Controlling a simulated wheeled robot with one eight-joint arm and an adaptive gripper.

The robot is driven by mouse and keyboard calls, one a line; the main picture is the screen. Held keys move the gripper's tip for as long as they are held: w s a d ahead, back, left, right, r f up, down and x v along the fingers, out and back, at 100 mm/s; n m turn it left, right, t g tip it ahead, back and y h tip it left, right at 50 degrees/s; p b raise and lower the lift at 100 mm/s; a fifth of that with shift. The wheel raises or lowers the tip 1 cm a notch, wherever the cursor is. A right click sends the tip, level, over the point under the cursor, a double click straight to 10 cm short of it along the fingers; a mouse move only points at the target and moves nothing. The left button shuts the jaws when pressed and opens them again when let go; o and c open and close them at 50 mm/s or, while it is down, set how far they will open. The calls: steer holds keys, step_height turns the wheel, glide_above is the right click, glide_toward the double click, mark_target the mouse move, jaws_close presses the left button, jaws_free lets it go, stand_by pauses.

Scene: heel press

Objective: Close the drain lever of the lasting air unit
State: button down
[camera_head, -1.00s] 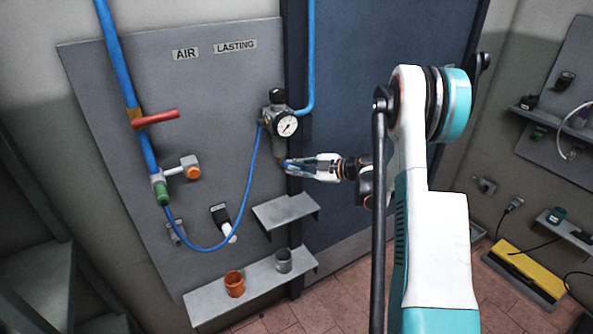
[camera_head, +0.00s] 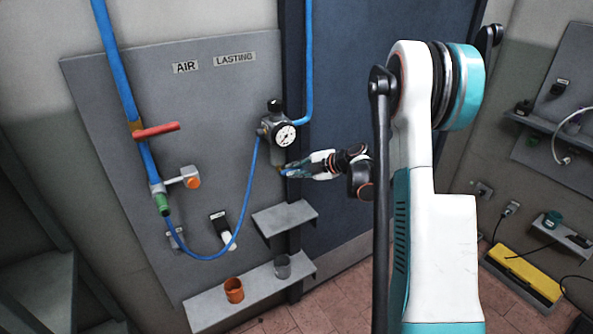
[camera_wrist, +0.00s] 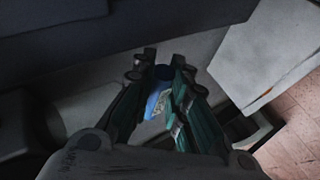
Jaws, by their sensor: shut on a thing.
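The lasting air unit (camera_head: 277,132) hangs on the grey wall panel, with a round dial gauge and a black top knob. My gripper (camera_head: 286,171) is just below and right of the unit's bowl, its fingers pointing left. In the wrist view my gripper (camera_wrist: 163,82) is shut on a small blue piece, the drain lever (camera_wrist: 154,101), which lies between the green-grey fingers. In the head view the fingers mostly cover the lever, so its exact angle cannot be told.
A thin blue hose loops left of the unit. A red handle (camera_head: 156,130) and an orange-knobbed valve (camera_head: 192,182) are farther left. A small shelf (camera_head: 284,217) is below my gripper; a lower shelf (camera_head: 205,309) holds an orange cup (camera_head: 233,290) and a grey cup (camera_head: 282,267).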

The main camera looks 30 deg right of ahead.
steer(key=c, duration=1.6)
jaws_free()
steer(key=shift+o, duration=0.2)
